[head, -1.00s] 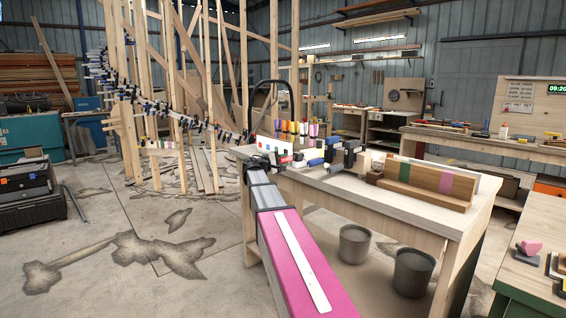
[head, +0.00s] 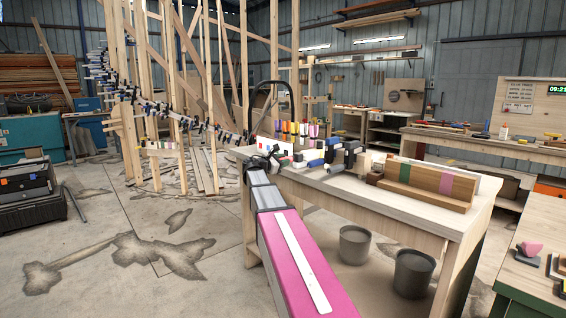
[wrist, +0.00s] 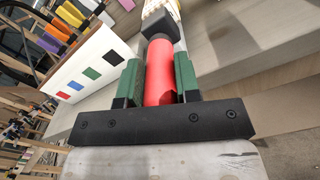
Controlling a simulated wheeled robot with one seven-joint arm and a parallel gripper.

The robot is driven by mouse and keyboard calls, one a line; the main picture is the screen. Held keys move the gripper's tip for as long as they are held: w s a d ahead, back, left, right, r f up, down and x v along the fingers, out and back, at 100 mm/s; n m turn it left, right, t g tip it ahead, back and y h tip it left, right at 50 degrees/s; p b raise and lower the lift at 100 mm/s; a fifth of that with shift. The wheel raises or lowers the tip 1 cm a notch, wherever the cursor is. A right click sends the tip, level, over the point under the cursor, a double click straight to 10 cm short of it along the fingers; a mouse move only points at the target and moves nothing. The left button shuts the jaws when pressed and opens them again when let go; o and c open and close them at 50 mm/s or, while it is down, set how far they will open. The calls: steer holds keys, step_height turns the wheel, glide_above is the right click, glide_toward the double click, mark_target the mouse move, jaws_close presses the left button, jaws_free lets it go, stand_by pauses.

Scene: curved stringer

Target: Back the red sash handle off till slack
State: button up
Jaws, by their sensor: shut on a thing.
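The red sash handle (wrist: 160,72) is a smooth red cylinder in the middle of the wrist view. My gripper (wrist: 160,85) has a green-padded finger on each side of it and is shut on it. A dark block shows at the handle's far end, with a pale part beyond it. In the head view my gripper (head: 268,162) is at the left end of the wooden bench (head: 345,190). I cannot make out the red handle there, and the thread is not clear in either view.
A white card (wrist: 95,72) with coloured squares stands left of my gripper. Behind it are several coloured handles (head: 295,128). Blue and black clamps (head: 340,152) and a striped wooden block (head: 430,184) sit on the bench to the right.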

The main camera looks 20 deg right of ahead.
steer(key=shift+n, duration=1.1)
steer(key=o, duration=0.9)
steer(key=shift+a, duration=0.1)
steer(key=v, duration=1)
steer(key=shift+s+a, duration=0.15)
steer(key=shift+a, duration=0.2)
steer(key=v, duration=0.3)
